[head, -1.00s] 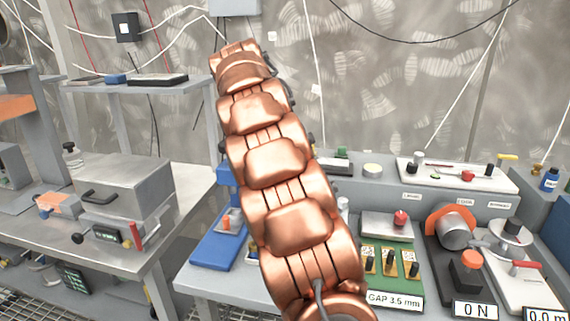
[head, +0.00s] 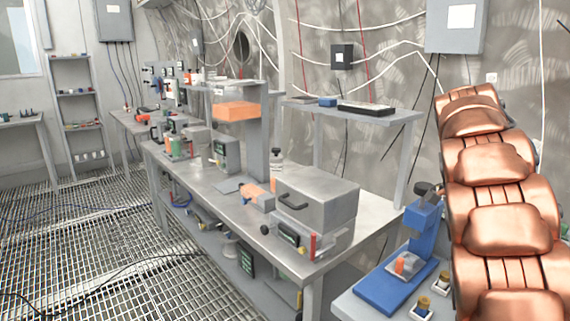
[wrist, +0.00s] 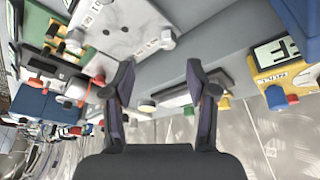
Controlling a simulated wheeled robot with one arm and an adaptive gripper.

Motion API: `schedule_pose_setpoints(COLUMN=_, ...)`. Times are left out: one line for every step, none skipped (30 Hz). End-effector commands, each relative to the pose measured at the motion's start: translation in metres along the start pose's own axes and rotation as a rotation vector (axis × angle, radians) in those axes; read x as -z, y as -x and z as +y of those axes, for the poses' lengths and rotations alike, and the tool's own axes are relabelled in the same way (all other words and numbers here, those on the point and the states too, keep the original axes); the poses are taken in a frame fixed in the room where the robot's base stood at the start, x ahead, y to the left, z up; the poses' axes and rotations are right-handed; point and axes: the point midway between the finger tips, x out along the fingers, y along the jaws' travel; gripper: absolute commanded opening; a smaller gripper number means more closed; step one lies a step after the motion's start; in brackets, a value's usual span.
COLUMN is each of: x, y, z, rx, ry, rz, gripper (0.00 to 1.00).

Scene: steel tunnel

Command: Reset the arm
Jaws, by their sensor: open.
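My arm, copper-coloured and segmented, rises along the right side of the head view. My gripper (wrist: 160,95) shows in the wrist view, with its two dark fingers spread apart. It is open and nothing is between the fingers. Beyond the fingers the wrist view shows a grey bench surface (wrist: 205,40) with devices around it. The gripper itself is not seen in the head view.
A steel workbench (head: 215,185) with a grey box (head: 318,205) runs along the wall. A blue press-like device (head: 425,228) stands close to the arm's left. A raised shelf (head: 395,117) is behind. The grated floor (head: 80,240) at left is clear apart from cables.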

Motion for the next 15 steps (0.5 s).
schedule_pose_setpoints(x=-0.005, y=0.002, z=0.004, rx=0.001, ry=0.022, rz=-0.004, gripper=0.57)
schedule_pose_setpoints(x=-0.009, y=0.003, z=0.006, rx=0.002, ry=0.038, rz=-0.007, gripper=0.57)
schedule_pose_setpoints(x=-0.013, y=0.003, z=0.01, rx=0.0, ry=0.06, rz=-0.013, gripper=0.57)
schedule_pose_setpoints(x=-0.017, y=0.003, z=0.013, rx=-0.002, ry=0.078, rz=-0.017, gripper=0.57)
schedule_pose_setpoints(x=-0.021, y=0.003, z=0.015, rx=-0.003, ry=0.098, rz=-0.022, gripper=0.57)
schedule_pose_setpoints(x=-0.027, y=0.004, z=0.019, rx=-0.003, ry=0.126, rz=-0.028, gripper=0.57)
schedule_pose_setpoints(x=-0.032, y=0.004, z=0.023, rx=-0.004, ry=0.148, rz=-0.033, gripper=0.57)
schedule_pose_setpoints(x=-0.037, y=0.004, z=0.028, rx=-0.005, ry=0.174, rz=-0.039, gripper=0.57)
schedule_pose_setpoints(x=-0.045, y=0.004, z=0.034, rx=-0.007, ry=0.209, rz=-0.048, gripper=0.57)
schedule_pose_setpoints(x=-0.051, y=0.004, z=0.039, rx=-0.006, ry=0.238, rz=-0.056, gripper=0.57)
schedule_pose_setpoints(x=-0.058, y=0.004, z=0.044, rx=-0.008, ry=0.27, rz=-0.065, gripper=0.57)
schedule_pose_setpoints(x=-0.067, y=0.003, z=0.052, rx=-0.009, ry=0.314, rz=-0.078, gripper=0.57)
schedule_pose_setpoints(x=-0.074, y=0.003, z=0.058, rx=-0.005, ry=0.347, rz=-0.085, gripper=0.57)
schedule_pose_setpoints(x=-0.081, y=0.003, z=0.064, rx=-0.003, ry=0.381, rz=-0.093, gripper=0.57)
schedule_pose_setpoints(x=-0.09, y=0.001, z=0.072, rx=-0.004, ry=0.426, rz=-0.106, gripper=0.57)
